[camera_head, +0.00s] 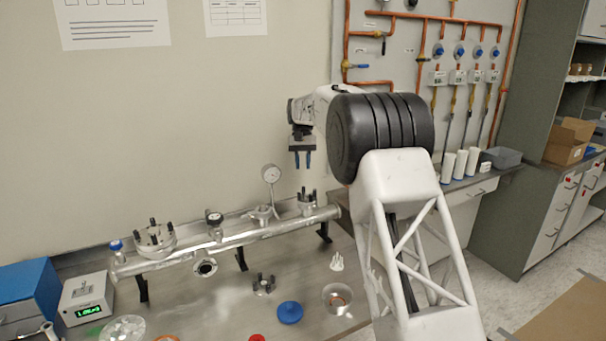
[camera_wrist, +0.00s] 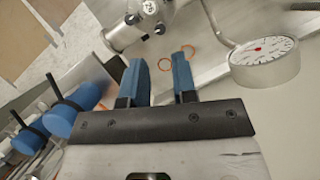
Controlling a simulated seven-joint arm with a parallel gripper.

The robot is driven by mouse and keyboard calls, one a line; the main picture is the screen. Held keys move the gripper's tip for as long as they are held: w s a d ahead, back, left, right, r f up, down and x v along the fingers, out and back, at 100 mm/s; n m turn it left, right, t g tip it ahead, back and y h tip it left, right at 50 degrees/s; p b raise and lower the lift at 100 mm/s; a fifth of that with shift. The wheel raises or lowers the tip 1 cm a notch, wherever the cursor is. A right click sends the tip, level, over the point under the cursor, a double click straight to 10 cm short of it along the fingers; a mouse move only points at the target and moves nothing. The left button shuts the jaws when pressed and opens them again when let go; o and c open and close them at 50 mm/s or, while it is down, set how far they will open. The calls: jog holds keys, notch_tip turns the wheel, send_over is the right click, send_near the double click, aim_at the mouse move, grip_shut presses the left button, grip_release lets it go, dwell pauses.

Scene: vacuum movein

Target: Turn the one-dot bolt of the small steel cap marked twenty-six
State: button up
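A small steel cap (camera_head: 307,206) with dark upright bolts sits on the right end of a horizontal steel pipe (camera_head: 240,241). A wider cap (camera_head: 155,239) with dark bolts sits near the pipe's left end. My gripper (camera_head: 302,167) hangs above the right end of the pipe, fingers down, clear of the small cap. In the wrist view my gripper (camera_wrist: 159,65) has its two blue fingers apart with nothing between them.
A dial gauge (camera_head: 271,174) stands left of the small cap and also shows in the wrist view (camera_wrist: 264,62). A black-studded part (camera_head: 263,286), a blue disc (camera_head: 290,312) and a bowl (camera_head: 337,298) lie in front of the pipe.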

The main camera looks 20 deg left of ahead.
aim_at(304, 187)
jog(key=n, duration=0.2)
jog(key=a+n+h, duration=0.1)
jog(key=s+n+t, duration=0.1)
jog(key=n, duration=0.1)
jog(key=shift+a+n+h, duration=0.15)
jog(key=shift+n+h, duration=0.15)
jog(key=shift+h, duration=0.1)
jog(key=shift+x, duration=3.9)
grip_shut()
